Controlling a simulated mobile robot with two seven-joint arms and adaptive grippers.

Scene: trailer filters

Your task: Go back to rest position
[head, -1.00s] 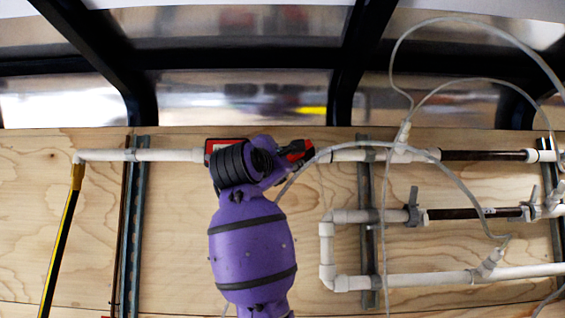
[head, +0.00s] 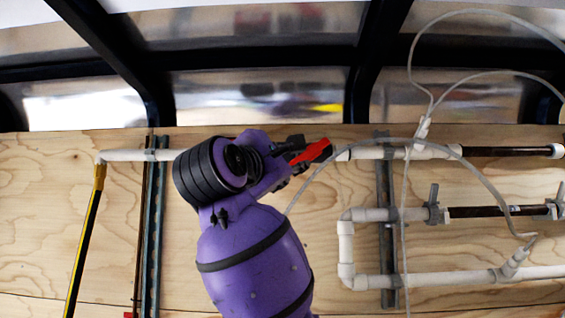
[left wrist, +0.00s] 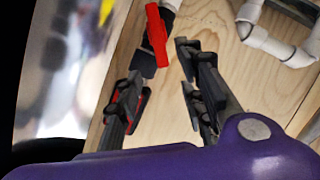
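My left arm is the purple one, rising from the bottom middle of the head view. Its gripper (head: 290,158) is mostly hidden behind the wrist, near a red valve handle (head: 310,152) on the upper white pipe (head: 420,151). My right gripper is not in view.
White pipes with grey valves (head: 432,205) and loose clear tubing (head: 475,165) run along the plywood panel (head: 60,230) at right. A yellow-and-black bar (head: 85,240) hangs at left. Dark frame beams (head: 360,70) cross above. The panel's left part is mostly bare.

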